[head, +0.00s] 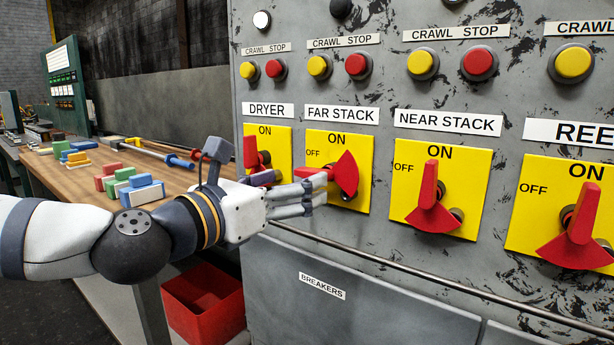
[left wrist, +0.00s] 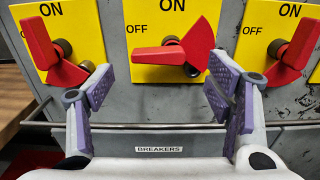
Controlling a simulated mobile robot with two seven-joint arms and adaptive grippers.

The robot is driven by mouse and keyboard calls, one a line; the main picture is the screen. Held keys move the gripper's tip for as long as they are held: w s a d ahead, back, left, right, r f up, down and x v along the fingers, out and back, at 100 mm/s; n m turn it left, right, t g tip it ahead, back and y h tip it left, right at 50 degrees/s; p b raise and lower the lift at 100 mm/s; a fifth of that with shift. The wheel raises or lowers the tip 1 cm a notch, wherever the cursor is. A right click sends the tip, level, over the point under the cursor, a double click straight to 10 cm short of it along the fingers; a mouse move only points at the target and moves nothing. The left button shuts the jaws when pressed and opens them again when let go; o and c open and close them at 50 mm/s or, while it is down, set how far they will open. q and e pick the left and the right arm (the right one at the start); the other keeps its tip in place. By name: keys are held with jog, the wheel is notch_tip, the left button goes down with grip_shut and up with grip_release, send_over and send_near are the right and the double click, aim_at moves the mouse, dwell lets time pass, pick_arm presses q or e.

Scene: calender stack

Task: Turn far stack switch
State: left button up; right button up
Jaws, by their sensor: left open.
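The far stack switch (head: 347,174) is a red handle with a fan-shaped end on a yellow plate under the FAR STACK label (head: 341,114). Its handle lies roughly level, pointing left below the OFF mark, with the fan on the right; the left wrist view shows it too (left wrist: 203,45). My left gripper (head: 292,192) is in front of the panel at the lower left of this plate. In the left wrist view its padded fingers (left wrist: 165,80) are spread wide, one on each side below the switch, with nothing between them. My right gripper is not in view.
The dryer switch (head: 250,152) is close on the left, partly hidden by my gripper. The near stack switch (head: 431,200) and the reel switch (head: 578,225) have handles up. A metal rail (head: 420,285) runs below. A workbench with coloured blocks (head: 140,190) stands left, above a red bin (head: 205,300).

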aim_at(307, 176)
pick_arm(q)
jog(key=x, duration=0.5)
jog(key=shift+w, duration=0.15)
jog(key=shift+c, duration=0.3)
jog(key=c, duration=1.1)
